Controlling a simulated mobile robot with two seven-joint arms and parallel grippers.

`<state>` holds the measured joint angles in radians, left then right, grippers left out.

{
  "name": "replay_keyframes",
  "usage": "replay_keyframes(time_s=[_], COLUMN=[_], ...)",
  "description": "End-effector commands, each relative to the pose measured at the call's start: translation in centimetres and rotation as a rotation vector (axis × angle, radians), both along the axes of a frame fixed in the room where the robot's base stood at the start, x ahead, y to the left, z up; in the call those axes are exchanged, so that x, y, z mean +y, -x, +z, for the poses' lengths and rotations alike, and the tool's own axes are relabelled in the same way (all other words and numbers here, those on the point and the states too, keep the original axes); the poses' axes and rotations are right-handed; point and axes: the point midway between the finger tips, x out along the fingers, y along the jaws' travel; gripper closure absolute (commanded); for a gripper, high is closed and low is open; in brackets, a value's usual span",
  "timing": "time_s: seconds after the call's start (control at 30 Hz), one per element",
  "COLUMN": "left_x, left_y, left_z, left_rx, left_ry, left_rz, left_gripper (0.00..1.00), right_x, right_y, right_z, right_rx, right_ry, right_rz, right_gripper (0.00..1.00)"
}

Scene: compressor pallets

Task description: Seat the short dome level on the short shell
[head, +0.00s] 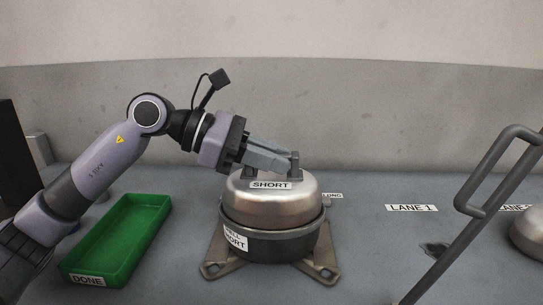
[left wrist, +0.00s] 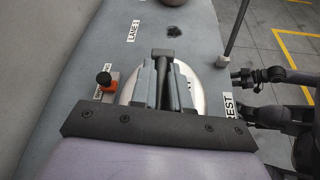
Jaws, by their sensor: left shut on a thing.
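My left gripper (head: 290,163) is shut on the dome's top lug. In the left wrist view its fingers cover much of the dome (left wrist: 188,88).
A grey bar handle (head: 471,196) rises at right. A LANE 1 label (head: 411,208) and another metal dome (head: 528,235) lie beyond.

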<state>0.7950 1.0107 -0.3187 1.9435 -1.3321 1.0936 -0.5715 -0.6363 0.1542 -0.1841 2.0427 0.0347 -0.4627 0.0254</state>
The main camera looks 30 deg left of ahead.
Motion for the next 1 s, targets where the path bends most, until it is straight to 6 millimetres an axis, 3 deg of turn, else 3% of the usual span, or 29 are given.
replay_keyframes(time_s=[0.47,0.5,0.6,1.0], left_x=[0.02,0.02,0.02,0.87], left_y=[-0.01,-0.01,-0.01,0.41], left_z=[0.07,0.07,0.02,-0.10], left_rx=[-0.005,-0.005,-0.004,0.004], left_ry=[0.004,0.004,0.004,-0.002], left_rz=[0.001,0.001,0.002,0.003], left_gripper=[1.00,0.81,0.55,0.55], right_x=[0.01,0.02,0.05,0.10], right_y=[0.01,0.02,0.01,-0.01], right_z=[-0.18,-0.18,-0.18,-0.41], right_rx=[0.000,0.000,0.001,0.000], right_ry=[-0.001,-0.001,-0.002,-0.004], right_rz=[-0.001,-0.001,-0.002,-0.003], right_gripper=[0.57,0.57,0.57,0.57])
